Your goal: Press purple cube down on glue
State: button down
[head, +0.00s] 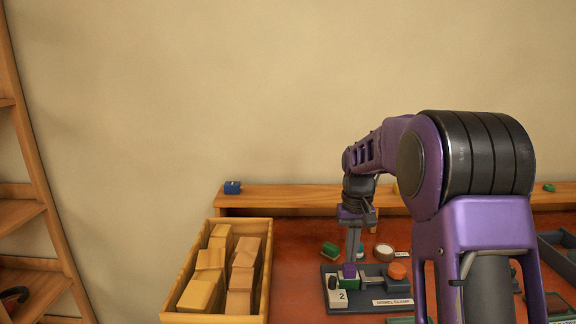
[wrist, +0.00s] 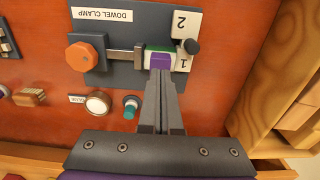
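The purple cube (head: 350,271) sits on a green block (head: 348,283) in the dowel clamp (head: 333,276). In the wrist view the purple cube (wrist: 160,61) shows just beyond my fingertips, with the green block (wrist: 160,48) beside it. My gripper (head: 352,261) points down over the cube. Its two fingers (wrist: 160,72) are together, with their tips at the cube's upper face and not around it. I cannot tell whether they touch it. Any glue between cube and block is hidden.
The clamp has an orange knob (head: 397,271) and a black knob (wrist: 192,46). A round jar (wrist: 97,102) by a label, a teal-capped bottle (wrist: 130,106) and a brush (wrist: 30,97) stand nearby. A wooden crate of blocks (head: 168,304) borders the left.

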jog(key=shift+f+b, duration=0.45)
jog(key=shift+f, duration=0.4)
dwell(1.1)
jog(key=shift+r+p, duration=2.1)
jog(key=shift+r, duration=0.25)
